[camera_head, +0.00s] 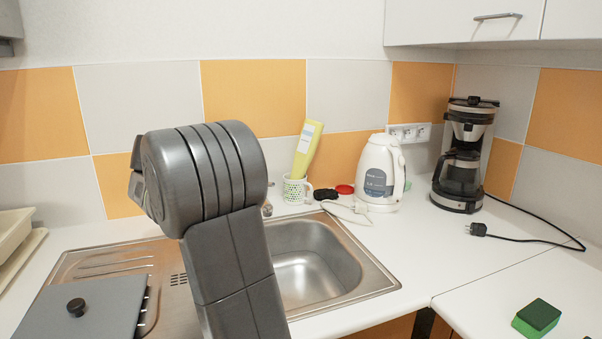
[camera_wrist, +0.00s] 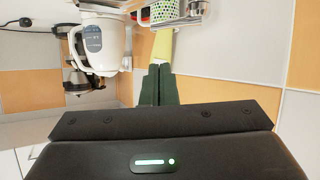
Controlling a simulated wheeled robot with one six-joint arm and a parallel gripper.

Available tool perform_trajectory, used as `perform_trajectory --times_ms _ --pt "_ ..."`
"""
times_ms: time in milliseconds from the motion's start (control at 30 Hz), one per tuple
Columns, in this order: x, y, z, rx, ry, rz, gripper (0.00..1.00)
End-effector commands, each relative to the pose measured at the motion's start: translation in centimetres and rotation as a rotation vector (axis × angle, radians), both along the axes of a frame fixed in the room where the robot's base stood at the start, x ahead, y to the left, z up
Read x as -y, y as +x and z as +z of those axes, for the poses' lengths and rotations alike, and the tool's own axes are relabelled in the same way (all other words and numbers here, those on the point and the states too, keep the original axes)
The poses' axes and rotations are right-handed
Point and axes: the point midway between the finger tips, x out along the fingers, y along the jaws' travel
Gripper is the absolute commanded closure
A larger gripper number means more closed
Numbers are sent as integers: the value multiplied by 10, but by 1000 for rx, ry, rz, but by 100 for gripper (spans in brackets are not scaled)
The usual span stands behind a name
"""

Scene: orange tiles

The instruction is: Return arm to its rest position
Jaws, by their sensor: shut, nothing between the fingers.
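My arm (camera_head: 205,180) is grey and stands raised in the middle of the head view, bent at a thick rounded joint in front of the sink. The head view does not show my gripper's fingers. In the wrist view, which is upside down, my gripper (camera_wrist: 159,68) shows as two dark green fingers side by side. They are shut with nothing between them. They point toward the yellow bottle (camera_wrist: 163,44), which shows just beyond the tips. I cannot tell the exact distance between them.
The sink (camera_head: 310,262) lies behind and right of my arm. A dotted cup (camera_head: 292,190), white kettle (camera_head: 380,176) and coffee maker (camera_head: 465,155) stand along the tiled wall. A grey lidded box (camera_head: 100,310) is at front left, a green sponge (camera_head: 538,318) at front right. White cabinets (camera_head: 450,20) hang above.

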Motion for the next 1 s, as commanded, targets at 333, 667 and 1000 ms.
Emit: perform_trajectory --times_ms 333,667,1000 --pt "20 26 -16 -2 -2 -3 100" --pt "55 75 -44 -2 -2 -4 100" --pt "73 103 -56 -8 -12 -1 100"
